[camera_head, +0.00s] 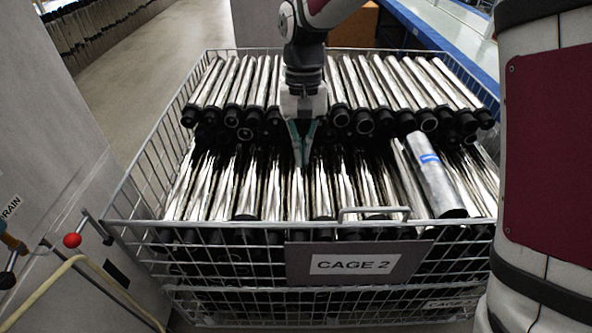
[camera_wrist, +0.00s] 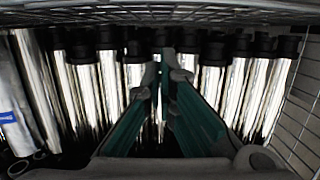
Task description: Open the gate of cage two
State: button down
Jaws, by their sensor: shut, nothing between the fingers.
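Cage two is a wire cage (camera_head: 150,250) full of shiny metal tubes with black ends. Its front gate (camera_head: 225,262) is upright and carries a grey plate (camera_head: 362,263) reading "CAGE 2". A pale handle bar (camera_head: 375,210) sits at the gate's top edge, right of centre. My gripper (camera_head: 302,160) points down over the tubes inside the cage, behind the gate and left of the handle. It is shut and empty, apart from the handle. In the wrist view my gripper (camera_wrist: 163,70) has its green fingers converging above the tubes, with wire mesh (camera_wrist: 200,14) along the top.
A back row of tubes (camera_head: 385,85) lies higher than the front row. One duller tube with a blue label (camera_head: 432,175) lies at the right. A red knob (camera_head: 72,240) and pale hose (camera_head: 60,275) are at the left. Open floor (camera_head: 125,85) shows behind left.

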jog(key=s+a+p+x, duration=0.1)
jog(key=s+x, duration=0.1)
jog(key=x, duration=1)
jog(key=shift+s+a, duration=0.15)
jog(key=shift+s, duration=0.1)
